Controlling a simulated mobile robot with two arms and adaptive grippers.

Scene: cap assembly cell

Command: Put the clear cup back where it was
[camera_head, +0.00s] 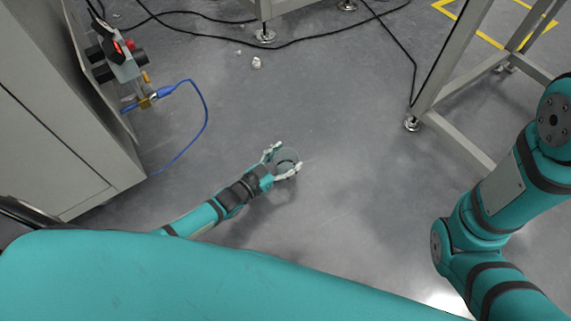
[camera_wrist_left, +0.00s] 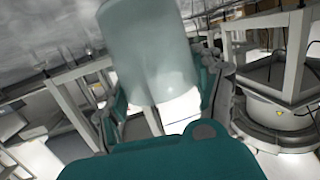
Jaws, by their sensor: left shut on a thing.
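My left gripper (camera_head: 282,161) is shut on the clear cup (camera_head: 288,157) and holds it out over the grey floor in the head view. In the left wrist view the cup (camera_wrist_left: 155,55) is a pale, see-through cylinder between the two fingers of my left gripper (camera_wrist_left: 160,92). The place where the cup stood before cannot be told from these frames.
A grey cabinet (camera_head: 60,110) with a valve unit and a blue hose (camera_head: 205,110) stands at the left. A metal frame (camera_head: 450,135) stands on the right. Black cables (camera_head: 300,40) lie across the floor at the back. The floor around the cup looks clear.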

